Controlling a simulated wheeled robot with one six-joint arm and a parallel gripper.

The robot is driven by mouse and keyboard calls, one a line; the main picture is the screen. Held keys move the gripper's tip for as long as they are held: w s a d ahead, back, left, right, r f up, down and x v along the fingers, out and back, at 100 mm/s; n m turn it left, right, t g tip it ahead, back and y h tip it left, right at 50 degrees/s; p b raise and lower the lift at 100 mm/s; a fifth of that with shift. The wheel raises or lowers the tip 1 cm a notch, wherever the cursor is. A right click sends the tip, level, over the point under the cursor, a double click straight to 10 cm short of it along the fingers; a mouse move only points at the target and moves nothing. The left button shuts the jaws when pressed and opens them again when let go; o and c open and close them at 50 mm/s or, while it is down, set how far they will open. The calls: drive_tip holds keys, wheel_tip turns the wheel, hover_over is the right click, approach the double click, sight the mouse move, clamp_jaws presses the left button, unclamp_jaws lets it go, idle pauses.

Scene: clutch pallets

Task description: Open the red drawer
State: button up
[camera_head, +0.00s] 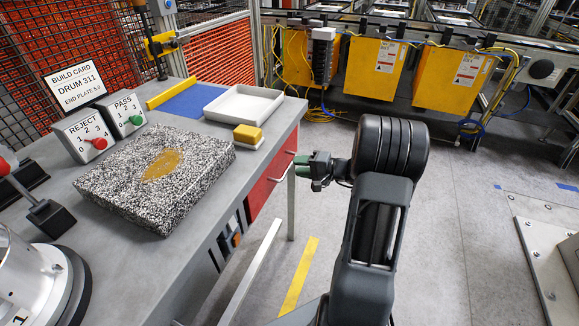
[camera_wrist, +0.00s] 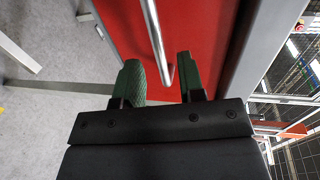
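The red drawer (camera_head: 262,188) is set under the right end of the grey workbench and looks shut. Its metal bar handle (camera_head: 283,172) sticks out from the front. My gripper (camera_head: 304,168) is beside the handle at the bench's right side. In the wrist view the red drawer front (camera_wrist: 202,38) fills the upper middle. The handle (camera_wrist: 156,35) reaches down between the two green fingers of my gripper (camera_wrist: 159,76). The fingers are open, one on each side of the bar, with a small gap visible. Whether either finger touches it is hard to tell.
On the workbench (camera_head: 60,170) are a speckled stone block (camera_head: 120,200), a white tray (camera_head: 243,104), a yellow block (camera_head: 248,134) and the REJECT and PASS switch boxes (camera_head: 85,137). A bench leg (camera_head: 291,205) stands near my gripper.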

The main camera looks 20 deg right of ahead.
sight(290, 164)
drive_tip(key=shift+x, duration=2)
drive_tip(key=shift+c, duration=0.3)
clamp_jaws()
drive_tip(key=shift+s, duration=0.1)
